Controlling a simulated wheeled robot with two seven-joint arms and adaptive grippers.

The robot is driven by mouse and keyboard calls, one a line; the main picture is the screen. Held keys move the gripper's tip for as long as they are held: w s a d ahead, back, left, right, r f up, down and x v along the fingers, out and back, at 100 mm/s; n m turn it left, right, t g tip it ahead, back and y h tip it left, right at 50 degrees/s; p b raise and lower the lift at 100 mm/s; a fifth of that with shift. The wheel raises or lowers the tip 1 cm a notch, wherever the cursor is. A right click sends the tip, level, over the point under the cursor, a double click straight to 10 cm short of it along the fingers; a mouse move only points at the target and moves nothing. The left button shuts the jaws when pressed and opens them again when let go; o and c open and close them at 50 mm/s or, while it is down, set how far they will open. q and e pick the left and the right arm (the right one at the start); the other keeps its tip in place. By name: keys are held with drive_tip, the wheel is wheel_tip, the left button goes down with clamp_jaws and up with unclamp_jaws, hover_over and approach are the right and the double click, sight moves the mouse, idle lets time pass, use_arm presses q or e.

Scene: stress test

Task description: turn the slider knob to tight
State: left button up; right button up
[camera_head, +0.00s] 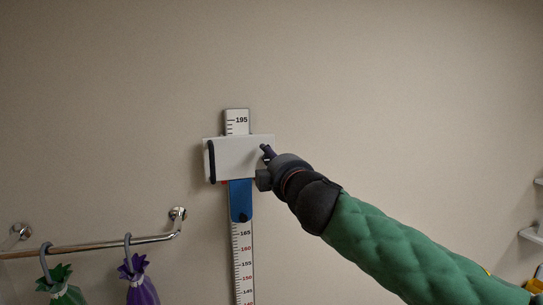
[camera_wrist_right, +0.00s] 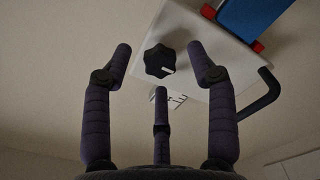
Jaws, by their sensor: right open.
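The white slider block (camera_head: 232,157) sits on the upright measuring scale (camera_head: 237,123) on the wall. Its black lobed knob (camera_wrist_right: 158,60) shows in the right wrist view, with a white mark toward its lower right. Small dark lettering (camera_wrist_right: 180,99) on the block is partly hidden by a finger, and I cannot read it. My right gripper (camera_head: 263,167) is at the right side of the block. In the right wrist view its three fingers (camera_wrist_right: 159,56) are open and spread around the knob, apparently not touching it. The knob is hidden in the head view. My left gripper is not in view.
A blue piece (camera_head: 240,197) hangs below the block, with red bits beside it. A black bar handle (camera_head: 211,161) is on the block's left. A metal rail (camera_head: 90,245) carries green (camera_head: 65,290) and purple (camera_head: 141,287) bags at lower left. The wall around is clear.

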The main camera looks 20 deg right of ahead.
drive_tip(key=shift+w, duration=0.7)
drive_tip(key=shift+s, duration=0.1)
drive_tip(key=c, duration=1.1)
drive_tip(key=shift+c, duration=0.2)
